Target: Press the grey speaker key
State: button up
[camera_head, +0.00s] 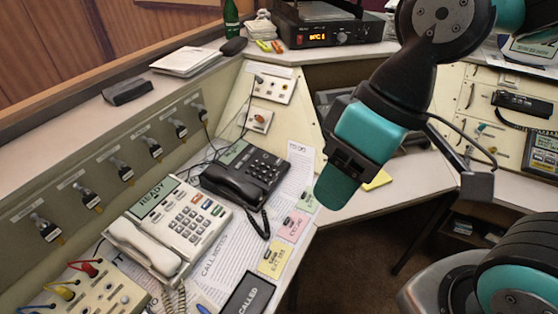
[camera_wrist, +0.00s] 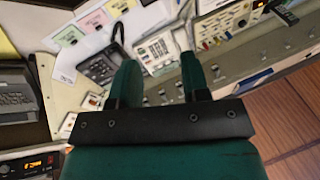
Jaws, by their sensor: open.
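A cream desk phone (camera_head: 185,222) with a lit READY display (camera_head: 157,198) and a white handset (camera_head: 140,247) sits on the desk at left centre. Its keypad has pale keys and a few coloured ones; the labels are too small to read, so I cannot tell which is the grey speaker key. A black phone (camera_head: 247,172) sits just behind it to the right. My gripper (camera_head: 336,188) is apart from both phones, to their right in the head view. In the wrist view my gripper (camera_wrist: 157,62) is open and empty, with the cream phone (camera_wrist: 160,47) showing between its fingers.
A panel of switches and plugs (camera_head: 120,170) runs along the left. Coloured notes (camera_head: 273,260) and a dark CALLED sign (camera_head: 248,293) lie near the desk's front edge. A radio unit (camera_head: 330,30) and a green bottle (camera_head: 231,20) stand at the back.

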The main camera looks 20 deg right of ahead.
grip_shut()
dwell(1.6)
